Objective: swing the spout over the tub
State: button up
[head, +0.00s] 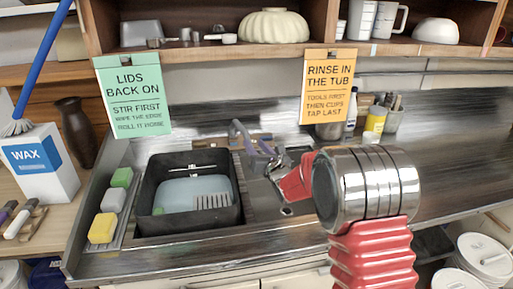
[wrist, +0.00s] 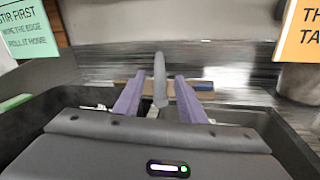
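The grey curved spout (head: 236,130) rises behind the sink, near the black tub's back right corner. The tub (head: 236,214) stands in the sink on the left and holds pale water and a slotted grey piece. My gripper (head: 262,150) is right of the spout in the head view. In the wrist view my gripper (wrist: 160,82) has its two purple fingers apart, one on each side of the upright spout (wrist: 160,72). A narrow gap shows on both sides, so the fingers do not appear to touch it. The spout's lower part is partly hidden by my gripper.
A tray (head: 122,228) with green, grey and yellow sponges lies left of the tub. A green sign (head: 133,95) and an orange sign (head: 329,87) hang from the shelf above. The right counter is clear.

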jog(key=shift+s+d, duration=0.1)
jog(key=shift+s, duration=0.15)
jog(key=shift+c, duration=0.3)
